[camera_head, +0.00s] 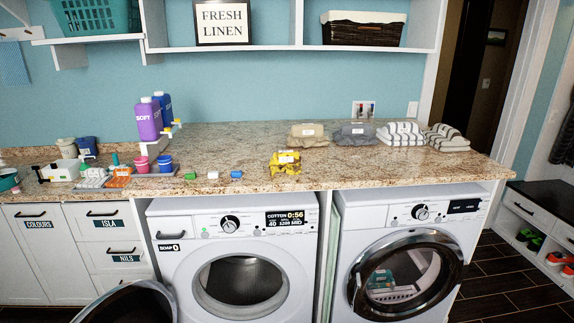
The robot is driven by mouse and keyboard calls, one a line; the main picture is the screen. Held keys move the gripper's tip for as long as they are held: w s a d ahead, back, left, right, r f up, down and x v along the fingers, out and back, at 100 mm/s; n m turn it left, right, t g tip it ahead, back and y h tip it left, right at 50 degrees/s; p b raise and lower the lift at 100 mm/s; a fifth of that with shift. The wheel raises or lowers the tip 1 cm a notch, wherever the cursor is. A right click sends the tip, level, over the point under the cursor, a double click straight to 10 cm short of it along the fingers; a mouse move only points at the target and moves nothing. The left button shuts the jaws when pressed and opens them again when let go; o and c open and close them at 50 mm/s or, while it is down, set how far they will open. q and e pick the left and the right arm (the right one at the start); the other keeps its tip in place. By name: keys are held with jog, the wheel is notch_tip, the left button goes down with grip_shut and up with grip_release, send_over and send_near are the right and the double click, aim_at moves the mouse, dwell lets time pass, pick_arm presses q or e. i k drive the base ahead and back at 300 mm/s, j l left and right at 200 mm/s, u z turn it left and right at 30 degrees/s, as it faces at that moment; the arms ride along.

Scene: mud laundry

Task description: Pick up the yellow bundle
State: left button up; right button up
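The yellow bundle (286,163) lies on the granite countertop (240,150), close to its front edge and a little left of the counter's middle right part. It is a small crumpled yellow piece with a pale label or band on top. It sits in front of the folded beige bundle (307,134), apart from the grey one. Neither of my grippers shows in the head view.
A grey bundle (355,134) and striped bundles (401,134) lie to the right. Small coloured blocks (236,174) lie to the left, with purple and blue bottles (149,119) farther left. The right washer's round door (405,275) stands out below the counter.

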aim_at(282, 160)
jog(key=i+l+u, duration=0.2)
jog(key=i, duration=0.3)
jog(key=i+l+u, duration=0.15)
jog(key=i+l, duration=0.35)
